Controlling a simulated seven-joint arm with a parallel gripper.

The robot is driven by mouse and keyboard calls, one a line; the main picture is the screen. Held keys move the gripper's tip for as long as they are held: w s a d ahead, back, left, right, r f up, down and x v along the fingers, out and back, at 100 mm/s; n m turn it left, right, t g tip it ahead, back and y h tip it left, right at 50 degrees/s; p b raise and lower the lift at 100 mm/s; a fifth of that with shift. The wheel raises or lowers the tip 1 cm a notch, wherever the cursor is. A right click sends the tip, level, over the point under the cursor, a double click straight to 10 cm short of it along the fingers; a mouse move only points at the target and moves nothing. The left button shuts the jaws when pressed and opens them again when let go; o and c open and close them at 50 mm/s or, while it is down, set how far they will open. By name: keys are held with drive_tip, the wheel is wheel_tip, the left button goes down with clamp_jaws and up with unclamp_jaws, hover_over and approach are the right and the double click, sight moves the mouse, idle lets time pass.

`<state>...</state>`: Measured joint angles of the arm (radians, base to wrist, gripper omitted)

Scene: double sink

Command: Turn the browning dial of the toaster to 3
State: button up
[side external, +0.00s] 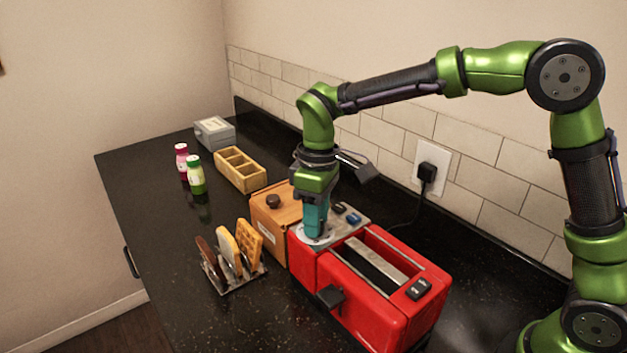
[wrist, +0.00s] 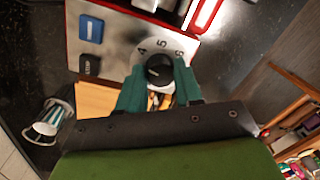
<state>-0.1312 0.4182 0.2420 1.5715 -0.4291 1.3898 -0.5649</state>
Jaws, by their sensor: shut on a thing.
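The red toaster (side external: 308,271) stands on the dark counter. Its browning dial has a black knob (wrist: 160,69) in the middle of a pale round scale (wrist: 152,50), where I read 4, 5 and 6; the other numbers are hidden by my fingers. My gripper (side external: 313,232) points down onto the toaster's end panel, its teal fingers shut on the knob, one on each side in the wrist view (wrist: 159,76). I cannot clearly tell which number the knob points at. A blue button (wrist: 91,28) and a dark button (wrist: 90,66) sit beside the dial.
A wooden box (side external: 272,218) with a dark knob stands close to the toaster. A rack (side external: 243,281) of bread and waffle slices stands in front. A compartment box (side external: 240,170), bottles (side external: 195,175) and a grey box (side external: 214,132) are farther back. A plug (side external: 427,171) sits in the wall.

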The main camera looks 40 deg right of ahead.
drive_tip(key=n, duration=0.3)
drive_tip(key=shift+n, duration=2.1)
drive_tip(key=o, duration=1)
drive_tip(key=shift+o, duration=0.2)
wheel_tip(320, 180, up, 17)
drive_tip(key=w, duration=0.1)
drive_tip(key=shift+d, duration=0.2)
